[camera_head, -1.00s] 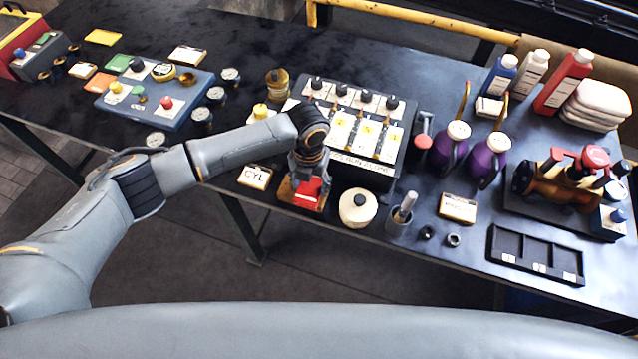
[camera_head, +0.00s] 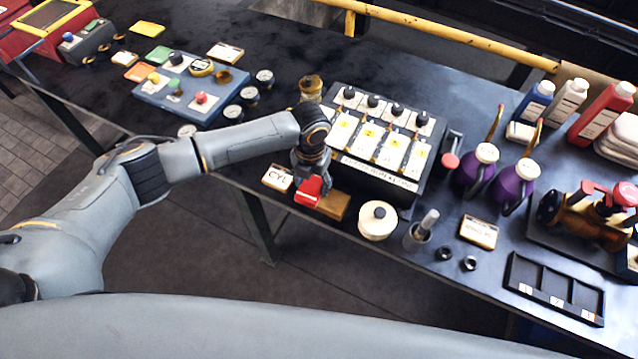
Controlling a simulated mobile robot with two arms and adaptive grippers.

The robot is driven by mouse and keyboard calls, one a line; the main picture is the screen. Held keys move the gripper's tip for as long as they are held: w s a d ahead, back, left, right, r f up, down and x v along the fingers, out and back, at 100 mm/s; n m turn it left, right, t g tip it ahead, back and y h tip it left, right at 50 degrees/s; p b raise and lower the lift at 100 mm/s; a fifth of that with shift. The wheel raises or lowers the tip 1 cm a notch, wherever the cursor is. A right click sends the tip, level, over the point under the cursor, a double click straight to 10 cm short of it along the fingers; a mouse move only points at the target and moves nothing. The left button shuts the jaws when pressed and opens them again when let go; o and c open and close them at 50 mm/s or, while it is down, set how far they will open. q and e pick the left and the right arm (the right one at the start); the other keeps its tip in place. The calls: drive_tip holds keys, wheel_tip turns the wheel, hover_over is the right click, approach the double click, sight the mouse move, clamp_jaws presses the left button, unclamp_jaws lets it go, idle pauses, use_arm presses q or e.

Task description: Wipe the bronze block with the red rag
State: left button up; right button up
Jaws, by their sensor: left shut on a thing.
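My left gripper (camera_head: 312,178) points down near the front edge of the table, shut on the red rag (camera_head: 308,192). The rag shows as a small red piece under the fingers, at the left end of a flat brown block (camera_head: 334,205). I cannot tell whether the rag touches the block or hangs just above it. The arm and gripper hide part of the block. A bronze-coloured fitting (camera_head: 580,222) with red handles sits at the far right; I cannot tell which of these is the bronze block. My right gripper is not in view.
A CYL card (camera_head: 278,178) lies just left of the gripper. A round cream jar (camera_head: 377,220) and a grey cup (camera_head: 418,236) stand to the right. A dark rack (camera_head: 400,178) with white panels is behind. A three-slot tray (camera_head: 555,288) lies at front right.

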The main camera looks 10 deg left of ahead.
sight(344, 207)
use_arm(q)
drive_tip(key=shift+w+a, duration=0.2)
drive_tip(key=shift+a, duration=0.85)
drive_tip(key=shift+r, duration=0.1)
drive_tip(key=shift+s+d+p, duration=0.2)
drive_tip(key=shift+s+d, duration=0.1)
drive_tip(key=shift+d, duration=0.7)
drive_tip(key=shift+s+d+p, duration=0.15)
drive_tip(key=shift+s+d, duration=0.1)
drive_tip(key=shift+d, duration=0.7)
drive_tip(key=shift+s+d+f, duration=0.1)
drive_tip(key=shift+s+d, duration=0.2)
drive_tip(key=shift+d, duration=0.4)
drive_tip(key=shift+s+d+f, duration=0.15)
drive_tip(key=shift+s+d, duration=0.15)
drive_tip(key=shift+d, duration=0.35)
drive_tip(key=shift+s+d+f, duration=0.1)
drive_tip(key=shift+s+d, duration=0.2)
drive_tip(key=shift+d, duration=0.4)
drive_tip(key=shift+s+d, duration=0.25)
drive_tip(key=shift+d, duration=0.5)
drive_tip(key=shift+s+d, duration=0.2)
drive_tip(key=shift+d, duration=0.5)
drive_tip(key=shift+a+r, duration=0.1)
